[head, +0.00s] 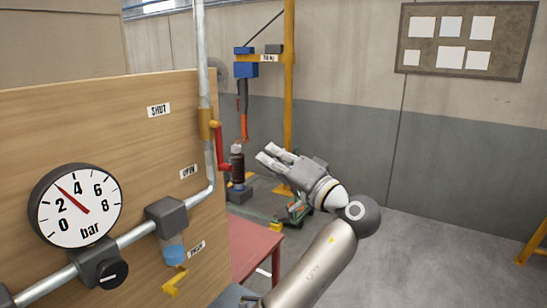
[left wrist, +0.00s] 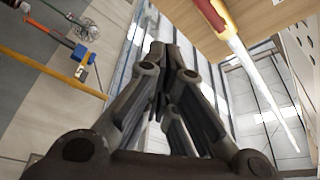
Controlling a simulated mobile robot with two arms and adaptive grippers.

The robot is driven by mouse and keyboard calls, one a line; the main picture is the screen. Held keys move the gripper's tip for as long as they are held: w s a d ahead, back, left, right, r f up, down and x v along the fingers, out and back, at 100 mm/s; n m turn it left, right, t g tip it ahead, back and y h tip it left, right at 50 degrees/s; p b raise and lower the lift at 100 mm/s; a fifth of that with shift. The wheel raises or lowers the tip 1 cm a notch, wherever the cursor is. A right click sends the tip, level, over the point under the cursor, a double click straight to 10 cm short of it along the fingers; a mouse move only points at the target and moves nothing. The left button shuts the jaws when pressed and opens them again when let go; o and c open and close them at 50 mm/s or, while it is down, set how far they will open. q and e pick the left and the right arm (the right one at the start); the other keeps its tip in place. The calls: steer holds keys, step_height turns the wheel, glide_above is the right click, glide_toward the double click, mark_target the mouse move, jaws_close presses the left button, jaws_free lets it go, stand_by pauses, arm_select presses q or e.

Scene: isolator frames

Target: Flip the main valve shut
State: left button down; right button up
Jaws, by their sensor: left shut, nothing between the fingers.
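The main valve is a brass body (head: 208,123) on the vertical pipe of the wooden panel. Its red lever (head: 221,148) hangs down toward the OPEN label (head: 188,171), with a dark grip (head: 237,163) standing out at its lower end. The SHUT label (head: 158,110) is higher up. My left gripper (head: 268,156) is just right of the grip in the head view, apart from it in the picture, pointing left. In the left wrist view its fingers (left wrist: 172,62) come together with nothing between them, and the valve (left wrist: 212,14) shows at top right. My right gripper is out of view.
A red table (head: 255,248) stands behind. Open floor (head: 440,240) lies at right.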

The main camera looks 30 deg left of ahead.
mark_target(221, 148)
arm_select(q)
steer(key=r+p+x, duration=0.1)
steer(key=p+x, duration=0.2)
steer(key=x, duration=0.3)
steer(key=s+f, duration=0.1)
steer(key=s+f+p, duration=0.1)
steer(key=s+f, duration=0.1)
steer(key=shift+s+a+f+p, duration=0.15)
steer(key=shift+a+p, duration=0.15)
steer(key=shift+a, duration=0.05)
